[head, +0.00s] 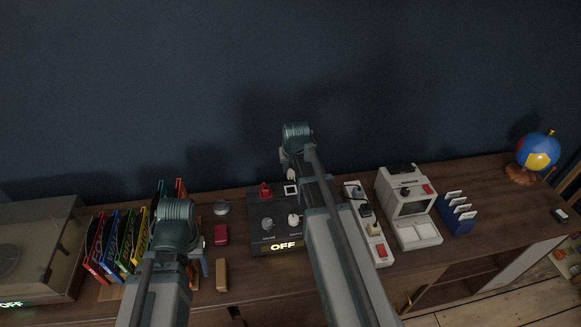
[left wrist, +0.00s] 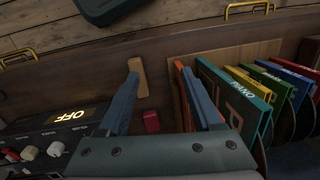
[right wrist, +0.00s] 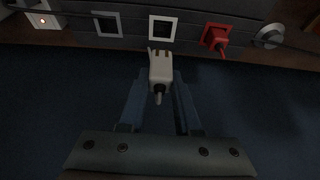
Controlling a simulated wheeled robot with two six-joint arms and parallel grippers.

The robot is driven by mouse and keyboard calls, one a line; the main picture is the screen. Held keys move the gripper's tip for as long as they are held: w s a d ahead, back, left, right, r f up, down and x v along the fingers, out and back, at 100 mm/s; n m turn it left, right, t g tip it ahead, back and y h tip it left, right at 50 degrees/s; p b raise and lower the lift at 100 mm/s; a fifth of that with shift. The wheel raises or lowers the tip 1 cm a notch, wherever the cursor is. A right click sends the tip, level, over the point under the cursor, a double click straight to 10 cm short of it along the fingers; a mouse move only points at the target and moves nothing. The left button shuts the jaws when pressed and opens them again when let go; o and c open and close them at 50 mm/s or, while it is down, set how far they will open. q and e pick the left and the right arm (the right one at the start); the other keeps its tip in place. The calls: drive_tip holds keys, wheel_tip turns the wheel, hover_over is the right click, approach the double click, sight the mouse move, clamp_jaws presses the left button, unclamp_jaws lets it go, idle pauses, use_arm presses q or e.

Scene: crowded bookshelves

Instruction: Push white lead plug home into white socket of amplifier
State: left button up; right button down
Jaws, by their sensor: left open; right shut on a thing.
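The dark amplifier (head: 262,212) stands mid-shelf with its OFF display lit. My right gripper (right wrist: 160,92) is shut on the white plug (right wrist: 160,70), above the amplifier's rear edge. The plug's prongs point at the white-framed socket (right wrist: 163,28), and a small gap seems to show between them. The socket also shows in the head view (head: 291,189). A red plug (right wrist: 215,37) sits at the red socket beside it. My left gripper (left wrist: 158,95) is open and empty, with its fingers above the shelf left of the amplifier.
A grey-framed socket (right wrist: 107,25) is on the other side of the white one. A white power strip (head: 374,238) and a small white machine (head: 408,210) stand right of the amplifier. Record sleeves (left wrist: 240,90), a red block (left wrist: 151,121) and a wooden block (left wrist: 138,77) are near my left gripper.

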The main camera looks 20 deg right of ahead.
sight(291, 178)
drive_tip(key=shift+f+b, duration=2.75)
drive_tip(key=shift+f, duration=0.1)
drive_tip(key=shift+f+b, duration=1.25)
drive_tip(key=shift+b, duration=0.05)
drive_tip(key=shift+r+p, duration=1.05)
drive_tip(key=shift+p, duration=0.05)
drive_tip(key=shift+f+b, duration=1.25)
drive_tip(key=c, duration=0.5)
unclamp_jaws()
drive_tip(key=shift+r, duration=0.1)
drive_tip(key=shift+s+r, duration=0.1)
drive_tip(key=p+v, duration=1.3)
drive_tip(key=shift+r, duration=0.3)
